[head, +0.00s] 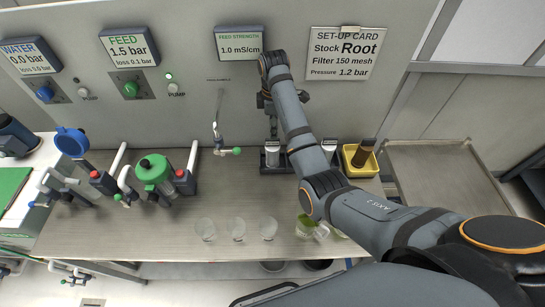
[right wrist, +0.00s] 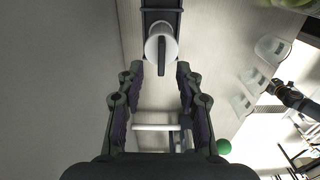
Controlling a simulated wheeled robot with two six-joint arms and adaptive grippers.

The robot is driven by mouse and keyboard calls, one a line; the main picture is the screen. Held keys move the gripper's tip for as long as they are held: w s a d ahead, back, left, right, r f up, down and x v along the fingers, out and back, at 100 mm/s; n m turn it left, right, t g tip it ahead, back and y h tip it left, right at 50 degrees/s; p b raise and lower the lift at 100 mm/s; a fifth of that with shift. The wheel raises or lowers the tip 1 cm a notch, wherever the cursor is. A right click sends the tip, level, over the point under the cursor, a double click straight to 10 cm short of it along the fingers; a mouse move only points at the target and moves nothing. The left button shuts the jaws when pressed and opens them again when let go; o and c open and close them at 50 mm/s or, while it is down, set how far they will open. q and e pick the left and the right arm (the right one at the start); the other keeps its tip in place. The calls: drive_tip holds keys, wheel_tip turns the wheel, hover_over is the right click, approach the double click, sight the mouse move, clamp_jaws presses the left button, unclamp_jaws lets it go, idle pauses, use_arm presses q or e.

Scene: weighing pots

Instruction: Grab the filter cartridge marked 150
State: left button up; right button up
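A pale filter cartridge (head: 272,155) with a dark top stands in a dark holder on the bench by the back wall. Another pale cartridge (head: 328,147) stands to its right, partly behind my right arm. No mark on either can be read. My right gripper (head: 273,118) is above and behind the left one, partly hidden by its own wrist. In the right wrist view my right gripper (right wrist: 158,78) is open and empty, and a cartridge (right wrist: 160,45) with a dark bar across its face lies just beyond the fingertips, apart from them. My left gripper is not seen.
A set-up card (head: 345,55) on the wall reads Filter 150 mesh. A thin tap (head: 217,135) with a green knob stands left of the holder. A yellow tub (head: 360,160) is at right. Several clear cups (head: 238,229) line the front, with bare bench behind.

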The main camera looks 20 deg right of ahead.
sight(272, 152)
wheel_tip(272, 152, down, 5)
drive_tip(key=b, duration=0.3)
drive_tip(key=shift+s+a+r, duration=0.15)
drive_tip(key=shift+r, duration=0.05)
drive_tip(key=shift+w+f, duration=0.2)
drive_tip(key=shift+f, duration=0.05)
drive_tip(key=shift+r, duration=0.1)
drive_tip(key=shift+s+r, duration=0.1)
drive_tip(key=shift+s, duration=0.1)
drive_tip(key=c, duration=0.5)
drive_tip(key=shift+w, duration=0.1)
clamp_jaws()
